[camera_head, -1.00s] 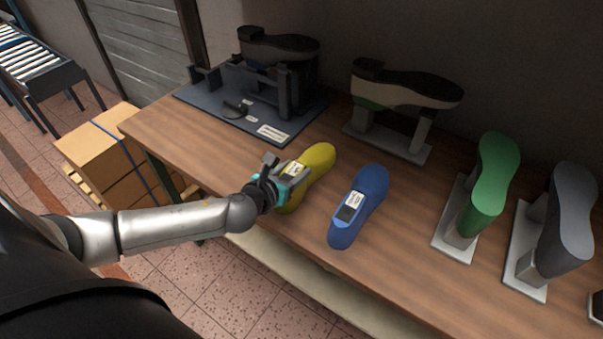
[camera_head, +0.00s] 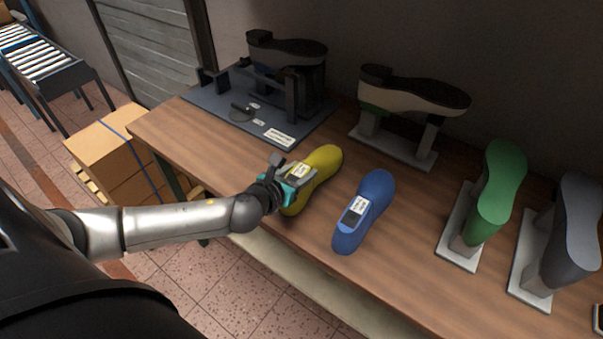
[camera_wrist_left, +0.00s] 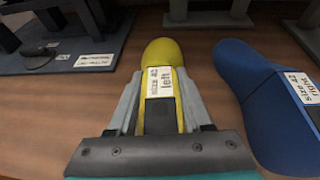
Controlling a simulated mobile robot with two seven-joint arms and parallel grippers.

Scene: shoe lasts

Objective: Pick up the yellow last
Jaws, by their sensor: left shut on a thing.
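The yellow last (camera_head: 322,165) lies on the wooden table near its front edge in the head view. My left gripper (camera_head: 301,175) is shut on the near part of the yellow last, one finger on each side. In the left wrist view, the yellow last (camera_wrist_left: 162,55) extends away between the fingers of the left gripper (camera_wrist_left: 160,100). I cannot tell whether the last is clear of the table. My right gripper is in neither view.
A blue last (camera_head: 364,212) lies just right of the yellow one. Green (camera_head: 497,190) and grey (camera_head: 572,225) lasts stand on stands further right. A shoe on a stand (camera_head: 413,92) and a dark fixture (camera_head: 230,112) are behind. Cardboard boxes (camera_head: 105,140) stand left of the table.

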